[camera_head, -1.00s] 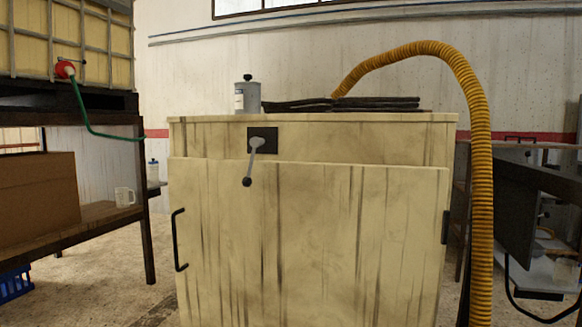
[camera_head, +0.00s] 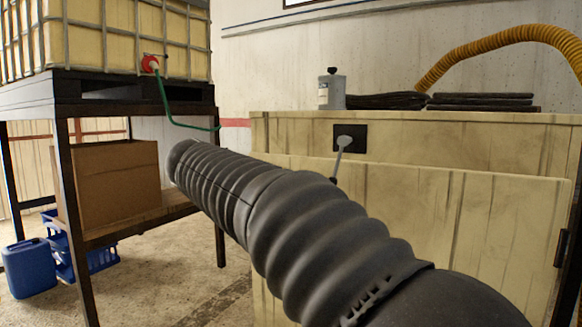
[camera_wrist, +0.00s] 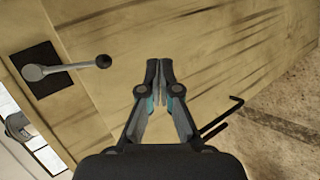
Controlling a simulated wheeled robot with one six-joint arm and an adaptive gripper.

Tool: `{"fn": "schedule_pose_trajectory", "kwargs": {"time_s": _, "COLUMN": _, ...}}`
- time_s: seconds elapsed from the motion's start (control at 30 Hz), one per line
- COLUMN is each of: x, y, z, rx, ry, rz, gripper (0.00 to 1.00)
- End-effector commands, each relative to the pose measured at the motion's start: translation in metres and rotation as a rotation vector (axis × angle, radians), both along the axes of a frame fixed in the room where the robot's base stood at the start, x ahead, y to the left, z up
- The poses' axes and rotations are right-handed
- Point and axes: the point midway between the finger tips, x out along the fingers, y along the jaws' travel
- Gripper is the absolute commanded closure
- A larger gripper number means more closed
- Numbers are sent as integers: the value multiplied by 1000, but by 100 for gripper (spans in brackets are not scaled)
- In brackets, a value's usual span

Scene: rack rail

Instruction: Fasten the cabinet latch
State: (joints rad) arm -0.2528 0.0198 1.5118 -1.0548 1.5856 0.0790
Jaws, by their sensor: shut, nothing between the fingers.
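The pale wooden cabinet (camera_head: 480,138) stands on the right in the head view, its front door (camera_head: 480,210) seen below a top strip. The latch is a grey lever (camera_head: 342,150) on a black square plate (camera_head: 360,131). The lever hangs down and slightly left, its black-knobbed end partly behind my arm. In the wrist view the lever (camera_wrist: 55,69) reaches from its plate across onto the door, ending in a black knob (camera_wrist: 103,61). My gripper (camera_wrist: 160,66) is shut and empty, in front of the door, apart from the knob. The black door handle (camera_wrist: 222,118) lies beyond it.
My ribbed arm crosses the head view and hides part of the door. A rack (camera_head: 68,200) with a caged tank (camera_head: 110,40) and cardboard box (camera_head: 118,185) stands left.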

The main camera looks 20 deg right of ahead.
Motion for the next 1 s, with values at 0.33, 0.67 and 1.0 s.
{"fn": "schedule_pose_trajectory", "kwargs": {"time_s": 0.33, "x": 59, "y": 42, "z": 79, "rx": -317, "ry": -122, "rz": -166, "gripper": 100}}
{"fn": "schedule_pose_trajectory", "kwargs": {"time_s": 0.67, "x": 64, "y": 33, "z": 87, "rx": -363, "ry": -150, "rz": -202, "gripper": 100}}
{"fn": "schedule_pose_trajectory", "kwargs": {"time_s": 1.0, "x": 69, "y": -28, "z": 78, "rx": -362, "ry": -149, "rz": -201, "gripper": 100}}
